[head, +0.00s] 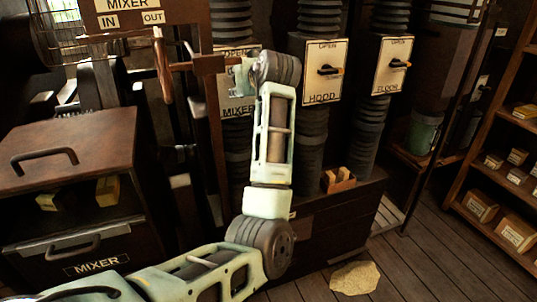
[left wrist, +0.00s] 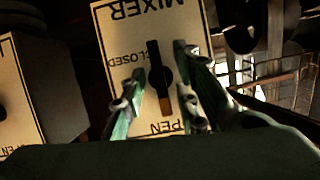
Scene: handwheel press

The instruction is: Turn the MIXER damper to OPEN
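The MIXER damper plate (head: 237,106) stands behind my left gripper (head: 243,76) in the head view, which hides its handle and upper part. In the left wrist view the plate (left wrist: 134,38) appears upside down, with CLOSED at the left and OPEN at the bottom. Its black damper handle (left wrist: 160,78) has a brown tip that points down the picture, toward OPEN. The green fingers of my left gripper (left wrist: 160,62) are spread on either side of the handle, with gaps visible. My right gripper is in neither view.
The HOOD plate (head: 319,72) and FLOOR plate (head: 393,65) are to the right, their handles pointing right. A brown post and handwheel (head: 162,65) stand close left of my gripper. A MIXER drawer cabinet (head: 68,160) is at the left.

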